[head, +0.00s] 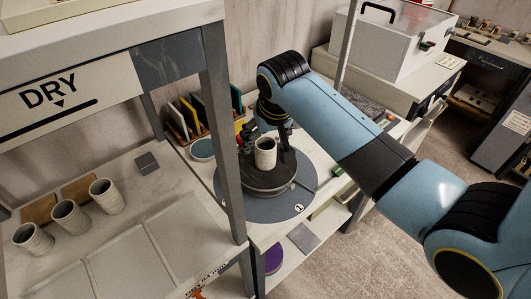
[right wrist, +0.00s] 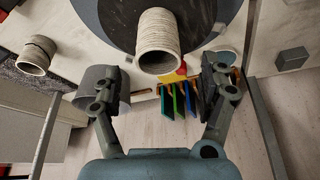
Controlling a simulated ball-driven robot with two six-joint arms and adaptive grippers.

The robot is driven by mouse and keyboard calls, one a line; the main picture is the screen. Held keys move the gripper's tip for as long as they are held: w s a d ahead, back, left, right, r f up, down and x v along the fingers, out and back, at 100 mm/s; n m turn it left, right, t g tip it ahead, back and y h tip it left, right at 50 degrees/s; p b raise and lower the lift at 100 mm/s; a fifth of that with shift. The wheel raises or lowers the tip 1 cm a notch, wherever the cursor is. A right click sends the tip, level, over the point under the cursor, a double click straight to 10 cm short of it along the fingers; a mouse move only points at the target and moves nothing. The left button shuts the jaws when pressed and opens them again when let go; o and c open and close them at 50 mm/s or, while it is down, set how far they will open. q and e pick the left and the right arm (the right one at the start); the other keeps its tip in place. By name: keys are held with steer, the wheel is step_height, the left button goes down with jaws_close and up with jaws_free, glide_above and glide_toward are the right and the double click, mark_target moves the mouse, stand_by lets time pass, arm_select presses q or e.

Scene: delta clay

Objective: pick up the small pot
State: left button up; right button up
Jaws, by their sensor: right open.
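The small pot (head: 265,152), pale and ribbed, stands upright on the dark round wheel head (head: 270,182) in the head view. In the right wrist view the pot (right wrist: 158,40) shows its open mouth, ahead of and between the fingers. My right gripper (right wrist: 162,88) is open and empty, with a finger on each side and visible gaps to the pot. In the head view my right gripper (head: 254,136) is beside and behind the pot, partly hidden by it and my arm. My left gripper is not in view.
Several coloured boards (head: 205,112) stand in a rack behind the wheel. Three similar pots (head: 70,215) stand on the drying shelf at left, past a grey post (head: 222,130). Another pot (right wrist: 37,52) shows at left in the right wrist view. A grey block (head: 147,162) lies nearby.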

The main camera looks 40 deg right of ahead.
mark_target(265, 145)
steer(key=shift+p+x, duration=0.45)
steer(key=shift+x, duration=1.85)
steer(key=shift+s, duration=0.1)
steer(key=c, duration=1.3)
